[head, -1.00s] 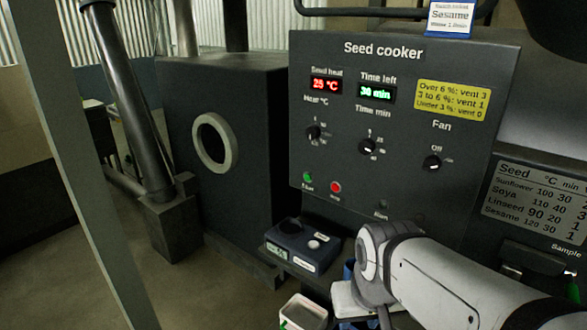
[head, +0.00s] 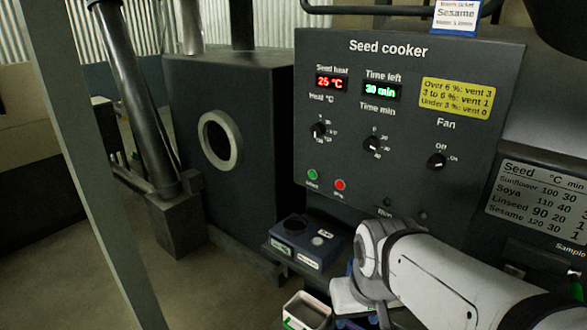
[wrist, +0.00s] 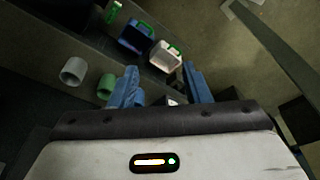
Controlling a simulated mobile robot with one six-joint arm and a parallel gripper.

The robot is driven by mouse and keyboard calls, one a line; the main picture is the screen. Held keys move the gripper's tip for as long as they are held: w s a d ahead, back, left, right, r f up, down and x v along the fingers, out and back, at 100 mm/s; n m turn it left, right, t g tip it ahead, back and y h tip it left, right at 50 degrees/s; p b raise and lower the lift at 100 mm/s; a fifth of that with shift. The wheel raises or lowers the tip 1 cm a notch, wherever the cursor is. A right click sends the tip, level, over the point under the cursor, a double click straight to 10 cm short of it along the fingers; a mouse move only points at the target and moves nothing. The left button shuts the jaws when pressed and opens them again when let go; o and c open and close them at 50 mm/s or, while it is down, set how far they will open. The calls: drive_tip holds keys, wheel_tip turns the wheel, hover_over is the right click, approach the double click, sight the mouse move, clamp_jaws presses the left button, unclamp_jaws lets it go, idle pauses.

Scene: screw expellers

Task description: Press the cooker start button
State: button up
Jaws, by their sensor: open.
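The seed cooker panel (head: 450,120) faces me in the head view. The small green button (head: 312,174) sits at its lower left, with a blurred label beneath, beside a red button (head: 340,185). The seed heat display (head: 331,83) reads about 25 °C and the time left display (head: 381,91) reads 30 min. The heat knob (head: 319,130), time knob (head: 373,145) and fan knob (head: 436,161) are above the buttons.
A dark blue device (head: 305,245) stands below the panel. A white container (head: 306,312) is nearer. The wrist view shows blue (wrist: 136,38) and white (wrist: 165,57) containers, plus white (wrist: 74,71) and green (wrist: 105,86) cups. A post (head: 85,150) stands left.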

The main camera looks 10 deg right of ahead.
clamp_jaws()
idle(1.4)
